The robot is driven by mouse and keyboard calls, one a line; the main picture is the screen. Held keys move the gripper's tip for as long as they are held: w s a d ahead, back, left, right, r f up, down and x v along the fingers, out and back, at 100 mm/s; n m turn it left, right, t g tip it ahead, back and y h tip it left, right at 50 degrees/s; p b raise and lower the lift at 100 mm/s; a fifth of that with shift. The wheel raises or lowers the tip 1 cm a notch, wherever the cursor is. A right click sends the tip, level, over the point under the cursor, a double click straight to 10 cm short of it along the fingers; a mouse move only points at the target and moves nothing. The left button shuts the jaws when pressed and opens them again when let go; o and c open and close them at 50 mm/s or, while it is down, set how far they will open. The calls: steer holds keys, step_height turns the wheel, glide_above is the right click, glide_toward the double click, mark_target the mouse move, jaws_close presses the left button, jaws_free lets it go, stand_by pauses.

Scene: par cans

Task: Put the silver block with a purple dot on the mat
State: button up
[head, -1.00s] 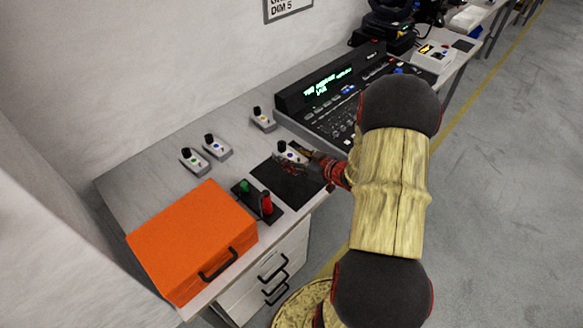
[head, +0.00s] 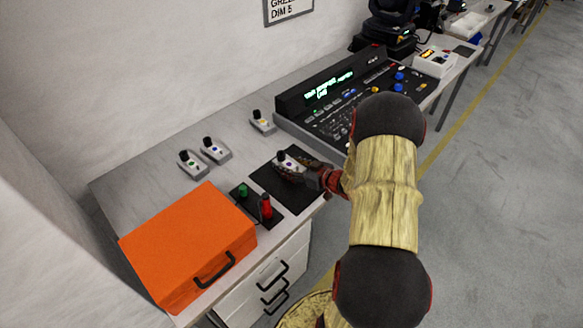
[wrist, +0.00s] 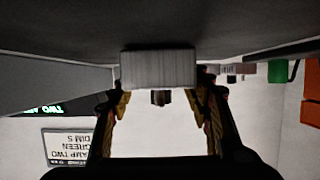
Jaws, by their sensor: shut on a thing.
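The silver block with a purple dot (head: 290,165) has a dark knob on top and shows over the back part of the black mat (head: 294,196). My gripper (head: 297,171) is shut on this block, reaching in from the right. In the wrist view, which is upside down, the block (wrist: 158,68) sits between the two fingertips (wrist: 160,92), its base close to the dark surface. I cannot tell whether it touches the mat.
Similar silver blocks stand behind and left: one with a green dot (head: 192,165), one with a blue dot (head: 215,150), another (head: 262,123) near the lighting console (head: 345,95). A plate with green and red knobs (head: 257,206) and an orange case (head: 185,240) lie left of the mat.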

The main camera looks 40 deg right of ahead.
steer(key=o, duration=1.6)
steer(key=shift+f, duration=0.15)
steer(key=shift+o, duration=0.5)
